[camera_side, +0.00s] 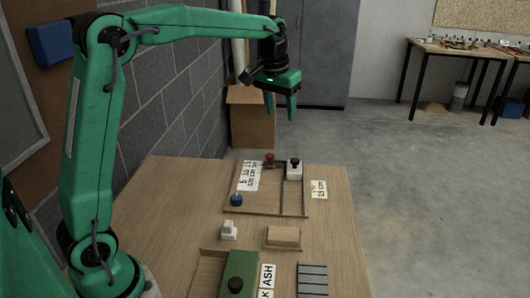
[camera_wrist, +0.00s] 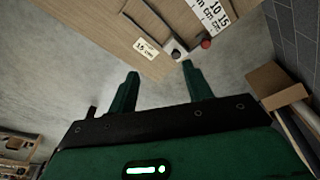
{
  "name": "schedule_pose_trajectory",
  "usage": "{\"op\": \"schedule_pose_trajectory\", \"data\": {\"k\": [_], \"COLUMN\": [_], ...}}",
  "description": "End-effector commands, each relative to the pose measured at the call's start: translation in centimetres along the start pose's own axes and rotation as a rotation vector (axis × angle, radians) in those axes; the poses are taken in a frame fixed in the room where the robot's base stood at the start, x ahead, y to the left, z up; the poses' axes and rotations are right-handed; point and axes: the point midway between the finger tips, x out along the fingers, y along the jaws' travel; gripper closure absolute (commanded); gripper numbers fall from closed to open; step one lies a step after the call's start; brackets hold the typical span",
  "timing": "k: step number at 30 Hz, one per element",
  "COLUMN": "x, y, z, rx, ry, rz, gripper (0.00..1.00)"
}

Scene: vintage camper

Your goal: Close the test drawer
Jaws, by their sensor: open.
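My gripper (camera_side: 281,112) hangs in the air above the far part of the wooden table (camera_side: 165,200), fingers pointing down, apart and empty. It also shows in the wrist view (camera_wrist: 160,70). No part is clearly marked as the test drawer. A green box (camera_side: 248,264) with a black knob stands at the table's near side, far from my gripper; its lower part is cut off by the frame. A white block (camera_side: 294,174) with a black knob sits on the far board, below my gripper. It also shows in the wrist view (camera_wrist: 177,56).
The far board bears a red knob (camera_side: 269,159), a blue knob (camera_side: 236,199) and centimetre labels (camera_side: 247,176). A wooden block (camera_side: 284,236), a small white part (camera_side: 228,230) and a grey slatted part (camera_side: 312,279) lie nearer. A grey block wall stands left; a cardboard box (camera_side: 250,118) stands beyond.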

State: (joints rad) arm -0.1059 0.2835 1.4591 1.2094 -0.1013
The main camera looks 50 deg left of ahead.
Motion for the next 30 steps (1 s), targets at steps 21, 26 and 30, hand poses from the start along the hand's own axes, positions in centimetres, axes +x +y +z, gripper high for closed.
{"op": "schedule_pose_trajectory", "data": {"k": [21,26,30], "x": [12.9,15.2,16.2], "y": [-2.4,-2.9,-3.1], "z": [-9.3,-10.0,-10.3], "rx": [-0.105,-0.122,-0.129], "ry": [-0.154,-0.177,-0.185], "rz": [-0.026,-0.03,-0.031], "gripper": [0.5,0.5,0.5]}}
